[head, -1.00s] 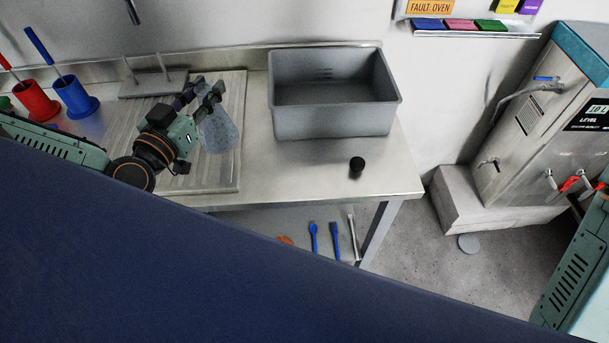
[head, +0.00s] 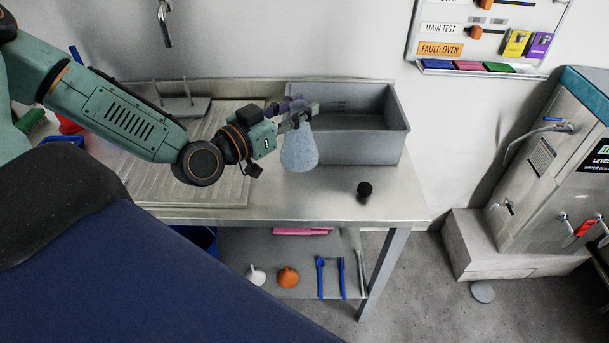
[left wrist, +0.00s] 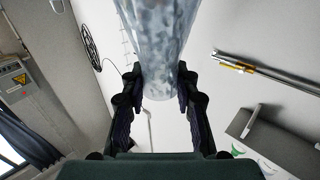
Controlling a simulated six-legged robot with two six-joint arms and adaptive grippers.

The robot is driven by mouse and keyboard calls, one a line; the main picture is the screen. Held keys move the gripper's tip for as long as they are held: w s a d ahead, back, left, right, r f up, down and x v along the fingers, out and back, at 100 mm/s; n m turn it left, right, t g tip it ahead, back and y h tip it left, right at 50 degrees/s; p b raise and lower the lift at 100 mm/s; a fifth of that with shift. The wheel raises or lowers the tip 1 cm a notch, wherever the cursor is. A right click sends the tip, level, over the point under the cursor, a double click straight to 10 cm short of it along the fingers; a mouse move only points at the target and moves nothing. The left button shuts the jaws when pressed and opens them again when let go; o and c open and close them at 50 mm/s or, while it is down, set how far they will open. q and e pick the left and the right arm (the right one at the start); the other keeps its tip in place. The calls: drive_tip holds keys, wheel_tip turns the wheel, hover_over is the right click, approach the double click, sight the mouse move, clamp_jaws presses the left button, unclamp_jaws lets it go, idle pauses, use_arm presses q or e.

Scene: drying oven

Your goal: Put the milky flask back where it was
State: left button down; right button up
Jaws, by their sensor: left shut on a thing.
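The milky flask (head: 299,152) is a cloudy, blue-grey conical vessel with its wide end down. My left gripper (head: 298,114) is shut on its neck and holds it in front of the left part of the grey sink bin. I cannot tell how far its base is above the steel table. In the left wrist view the flask (left wrist: 162,45) stands between the two fingers (left wrist: 160,98), which press on it from both sides. My right gripper is out of view.
The grey bin (head: 375,148) stands at the back right of the steel table (head: 330,205). A black stopper (head: 364,190) lies in front of it. The ribbed drainboard (head: 200,190) is at left, with a pegged stand (head: 183,107) behind. The front right tabletop is mostly clear.

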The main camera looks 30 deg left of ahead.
sight(289, 138)
use_arm(q)
wheel_tip(289, 138, down, 5)
drive_tip(key=b, duration=0.3)
drive_tip(key=shift+d, duration=0.1)
drive_tip(key=shift+a+f+b, duration=0.2)
drive_tip(key=shift+f+b, duration=0.15)
drive_tip(key=shift+f, duration=0.1)
drive_tip(key=f+b, duration=0.2)
drive_tip(key=shift+d+f, duration=0.25)
drive_tip(key=shift+f, duration=0.4)
drive_tip(key=shift+w+f, duration=0.1)
drive_tip(key=shift+f, duration=0.05)
drive_tip(key=shift+a, duration=0.15)
drive_tip(key=shift+b, duration=0.3)
